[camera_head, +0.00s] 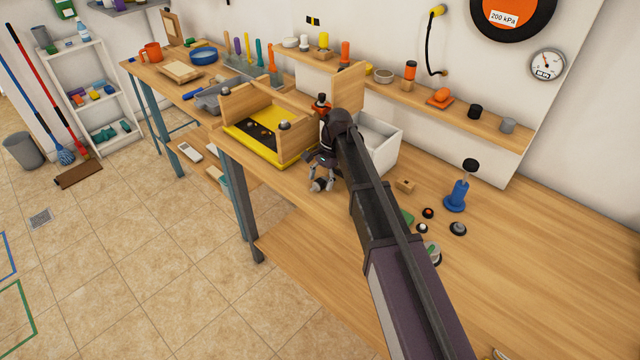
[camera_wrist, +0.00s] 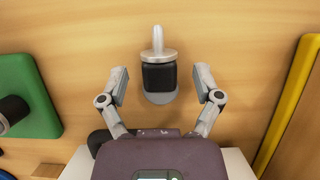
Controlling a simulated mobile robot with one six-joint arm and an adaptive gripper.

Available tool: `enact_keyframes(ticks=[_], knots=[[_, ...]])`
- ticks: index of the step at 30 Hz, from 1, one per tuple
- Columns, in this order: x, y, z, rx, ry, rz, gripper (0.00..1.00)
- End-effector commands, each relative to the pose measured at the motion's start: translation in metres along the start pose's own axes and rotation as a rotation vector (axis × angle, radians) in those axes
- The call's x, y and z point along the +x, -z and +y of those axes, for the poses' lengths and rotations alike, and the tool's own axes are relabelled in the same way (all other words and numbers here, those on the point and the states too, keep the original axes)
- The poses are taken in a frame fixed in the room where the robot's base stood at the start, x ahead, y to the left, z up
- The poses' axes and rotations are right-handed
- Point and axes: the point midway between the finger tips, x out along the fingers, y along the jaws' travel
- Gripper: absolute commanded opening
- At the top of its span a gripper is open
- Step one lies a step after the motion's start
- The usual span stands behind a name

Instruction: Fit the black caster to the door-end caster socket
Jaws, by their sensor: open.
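In the wrist view a black caster (camera_wrist: 159,76) with a pale metal disc and a light upright stem stands over the wooden bench top. It lies between the two fingers of my gripper (camera_wrist: 160,86), with a visible gap on each side. My gripper also shows in the head view (camera_head: 322,184), low by the front edge of the bench, right of the wooden-ended unit with a yellow tray (camera_head: 258,133). It is open and holds nothing. I cannot tell which part is the door-end caster socket.
A white bin (camera_head: 388,140) stands behind my arm. A blue stand (camera_head: 457,196), a small wooden block (camera_head: 405,186) and several small round parts lie to the right. In the wrist view a green block (camera_wrist: 28,95) is left and a yellow edge (camera_wrist: 291,105) is right.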

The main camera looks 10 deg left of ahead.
Motion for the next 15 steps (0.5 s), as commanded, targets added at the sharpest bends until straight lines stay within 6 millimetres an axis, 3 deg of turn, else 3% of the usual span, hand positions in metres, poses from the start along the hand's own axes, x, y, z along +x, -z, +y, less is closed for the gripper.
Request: enact_keyframes(ticks=[1,9,15], knots=[[0.0,0.0001,0.0001,0.0,0.0,0.0,0.77],[-0.0001,0.0002,0.0001,0.0,0.0,0.0,0.0],[-0.0001,0.0003,0.0001,0.0,0.0,0.0,0.0]])
